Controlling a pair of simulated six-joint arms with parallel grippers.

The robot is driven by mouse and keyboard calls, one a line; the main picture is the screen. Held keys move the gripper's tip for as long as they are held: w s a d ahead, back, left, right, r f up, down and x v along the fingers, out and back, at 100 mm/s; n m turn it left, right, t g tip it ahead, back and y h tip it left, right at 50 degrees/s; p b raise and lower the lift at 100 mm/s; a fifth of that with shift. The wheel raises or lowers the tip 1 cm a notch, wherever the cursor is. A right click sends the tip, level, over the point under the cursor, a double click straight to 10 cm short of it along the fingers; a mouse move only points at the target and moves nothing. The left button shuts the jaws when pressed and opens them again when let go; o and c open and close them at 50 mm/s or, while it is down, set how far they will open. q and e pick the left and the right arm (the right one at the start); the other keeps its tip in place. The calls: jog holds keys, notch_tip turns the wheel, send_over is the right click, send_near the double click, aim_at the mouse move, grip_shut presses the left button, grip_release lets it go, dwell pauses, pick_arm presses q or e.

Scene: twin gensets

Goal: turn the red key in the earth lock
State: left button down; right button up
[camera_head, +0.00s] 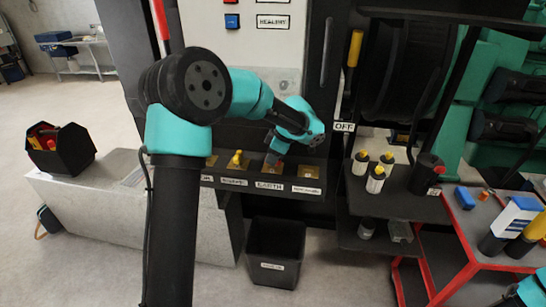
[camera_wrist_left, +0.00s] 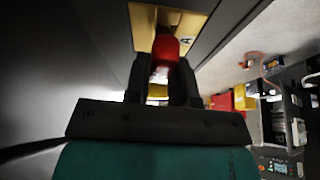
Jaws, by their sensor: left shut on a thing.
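The red key (camera_wrist_left: 166,46) shows in the left wrist view, between the fingers of my left gripper (camera_wrist_left: 163,72) and against the brass plate of the earth lock (camera_wrist_left: 142,20). My left gripper is shut on the key. In the head view, my left gripper (camera_head: 274,157) reaches down to the panel just above the label EARTH (camera_head: 270,185). It hides most of the key and the lock there. How far the key is turned cannot be told.
A yellow key (camera_head: 236,159) stands in the lock to the left. Another brass lock plate (camera_head: 309,172) lies to the right. A dark bin (camera_head: 275,252) stands below the panel. Several yellow-capped bottles (camera_head: 376,179) stand on the shelf at right, near a red cart (camera_head: 468,256).

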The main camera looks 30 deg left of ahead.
pick_arm(q)
jog(key=m+t, duration=0.1)
jog(key=m, duration=0.2)
jog(key=shift+m+t, duration=0.3)
jog(key=shift+m, duration=0.1)
jog(key=m+t, duration=0.1)
jog(key=m, duration=0.3)
jog(key=shift+m+t, duration=0.4)
jog(key=m, duration=0.2)
jog(key=m+t+h, duration=0.1)
jog(key=m, duration=0.2)
jog(key=shift+t+h, duration=0.3)
jog(key=m+h, duration=0.1)
jog(key=m, duration=0.3)
jog(key=shift+t, duration=0.4)
jog(key=c, duration=0.9)
grip_release()
jog(key=shift+r, duration=3.8)
